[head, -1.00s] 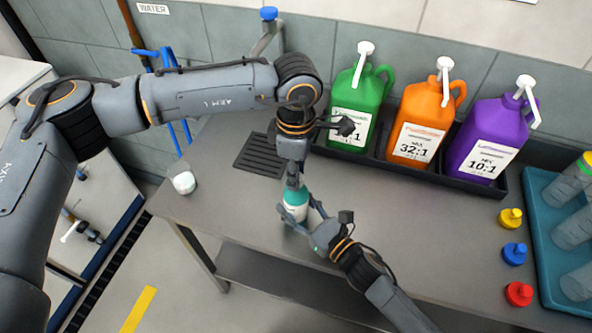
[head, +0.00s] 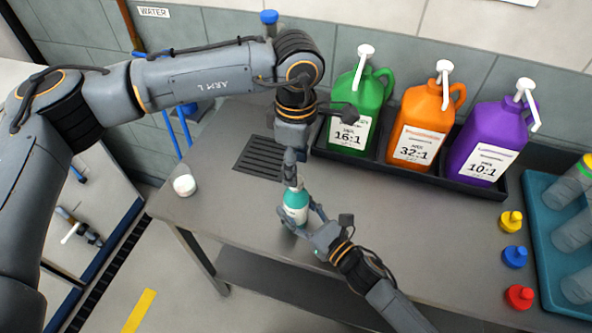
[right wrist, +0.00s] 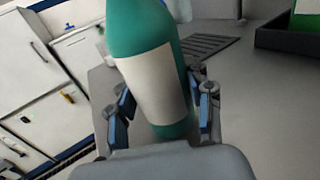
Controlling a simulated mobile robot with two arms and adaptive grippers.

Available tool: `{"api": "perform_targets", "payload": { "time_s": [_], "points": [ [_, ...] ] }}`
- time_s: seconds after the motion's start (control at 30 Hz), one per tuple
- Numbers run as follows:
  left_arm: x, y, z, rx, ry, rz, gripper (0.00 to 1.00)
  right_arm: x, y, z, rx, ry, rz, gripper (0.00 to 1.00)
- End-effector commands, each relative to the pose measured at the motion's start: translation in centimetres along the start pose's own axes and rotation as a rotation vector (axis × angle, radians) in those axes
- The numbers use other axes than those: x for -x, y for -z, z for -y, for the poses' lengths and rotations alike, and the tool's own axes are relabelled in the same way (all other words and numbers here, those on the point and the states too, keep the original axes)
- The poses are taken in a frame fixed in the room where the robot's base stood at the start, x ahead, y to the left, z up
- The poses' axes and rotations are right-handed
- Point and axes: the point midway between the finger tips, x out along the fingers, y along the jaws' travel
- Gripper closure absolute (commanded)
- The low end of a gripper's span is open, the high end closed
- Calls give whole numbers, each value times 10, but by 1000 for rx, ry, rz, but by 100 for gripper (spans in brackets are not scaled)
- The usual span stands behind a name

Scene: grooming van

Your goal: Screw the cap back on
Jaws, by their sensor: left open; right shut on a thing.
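A teal bottle (head: 296,203) with a white label stands near the front edge of the grey counter; it also shows upright but leaning in the right wrist view (right wrist: 152,72). My right gripper (head: 298,214) is shut around its lower part, with fingers on both sides in the right wrist view (right wrist: 160,112). My left gripper (head: 291,173) is open, pointing down just above the bottle's top. The bottle's mouth is hidden behind the left fingers, and the top is cut off in the right wrist view, so I cannot tell whether a cap sits on it.
Green (head: 360,100), orange (head: 425,115) and purple (head: 487,135) jugs stand in a black tray at the back. Yellow (head: 511,221), blue (head: 515,256) and red (head: 519,297) pieces lie at right beside a teal tray (head: 545,285). A small white item (head: 184,185) stands at left.

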Motion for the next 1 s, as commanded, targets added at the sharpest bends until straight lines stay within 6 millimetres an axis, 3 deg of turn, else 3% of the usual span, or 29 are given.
{"api": "perform_targets", "payload": {
  "time_s": [0.43,0.8,1.0],
  "points": [
    [8,0,0,40,2,0,53,0,0,0,0,0,1,100],
    [34,-1,0,590,1,1,53,0,0,0,0,0,0,100],
    [41,-1,1,763,2,1,53,0,0,0,0,0,1,100]
  ]
}}
